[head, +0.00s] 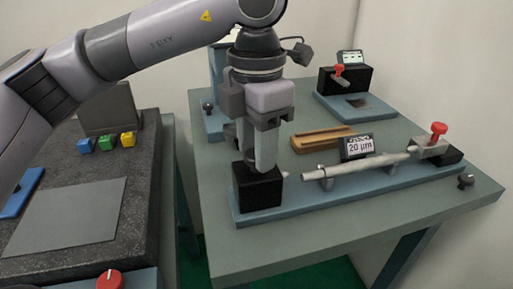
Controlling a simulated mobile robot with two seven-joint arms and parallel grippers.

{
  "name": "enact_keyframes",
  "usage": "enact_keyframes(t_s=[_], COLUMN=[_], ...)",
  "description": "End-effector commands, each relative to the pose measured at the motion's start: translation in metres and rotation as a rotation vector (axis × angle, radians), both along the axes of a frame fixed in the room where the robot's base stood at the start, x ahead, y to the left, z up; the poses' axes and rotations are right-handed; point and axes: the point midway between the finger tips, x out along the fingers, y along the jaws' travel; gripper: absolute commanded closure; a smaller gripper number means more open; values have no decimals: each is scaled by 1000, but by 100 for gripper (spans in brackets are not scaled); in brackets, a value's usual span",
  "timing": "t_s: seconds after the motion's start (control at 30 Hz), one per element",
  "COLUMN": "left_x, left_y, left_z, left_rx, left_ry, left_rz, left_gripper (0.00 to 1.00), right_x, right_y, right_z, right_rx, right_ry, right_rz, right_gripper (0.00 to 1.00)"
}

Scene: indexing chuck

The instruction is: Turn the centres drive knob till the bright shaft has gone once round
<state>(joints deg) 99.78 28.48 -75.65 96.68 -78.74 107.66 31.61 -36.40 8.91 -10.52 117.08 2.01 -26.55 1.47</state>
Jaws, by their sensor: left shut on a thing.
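The bright shaft (350,168) lies along a blue base (300,206), between a black drive block (258,190) at its left end and a tailstock (430,147) with a red knob (438,129) at its right. My left gripper (255,165) points straight down onto the top of the black block. Its fingers are shut on the centres drive knob, which they and the gripper body hide. A small display (358,147) reading 20 µm stands behind the shaft. My right gripper is out of view.
A wooden tray (318,139) lies behind the shaft. A black device with a red lever (339,70) stands at the back right. On the left, a granite table (140,190) carries blue, green and yellow blocks (107,142). The front of the green-grey table (350,228) is clear.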

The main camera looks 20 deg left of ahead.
Motion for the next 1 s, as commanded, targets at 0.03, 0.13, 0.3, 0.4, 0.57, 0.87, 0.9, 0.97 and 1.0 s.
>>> enact_keyframes(t_s=[0.03, 0.13, 0.3, 0.4, 0.57, 0.87, 0.9, 0.97, 1.0], left_x=[0, 0, 0, 0, 0, 0, 0, 0, 0], left_y=[0, 0, 0, 0, 0, 0, 0, 0, 0], left_z=[0, 0, 0, 1, 1, 1, 1, 1, 1], left_rx=[0, 0, 0, 0, 0, 0, 0, 0, -1], left_ry=[-2, -2, -1, -1, -1, -2, -2, -2, -3], left_rz=[35, 98, 175, 205, 231, 238, 238, 237, 237], left_gripper=[91, 91, 91, 91, 91, 91, 91, 91, 57], right_x=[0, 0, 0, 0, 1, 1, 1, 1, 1], right_y=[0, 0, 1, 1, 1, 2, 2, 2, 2], right_z=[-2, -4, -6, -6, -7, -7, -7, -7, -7], right_rx=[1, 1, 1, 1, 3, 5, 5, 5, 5], right_ry=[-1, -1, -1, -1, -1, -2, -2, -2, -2], right_rz=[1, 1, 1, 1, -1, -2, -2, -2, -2], right_gripper=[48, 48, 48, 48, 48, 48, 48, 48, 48])
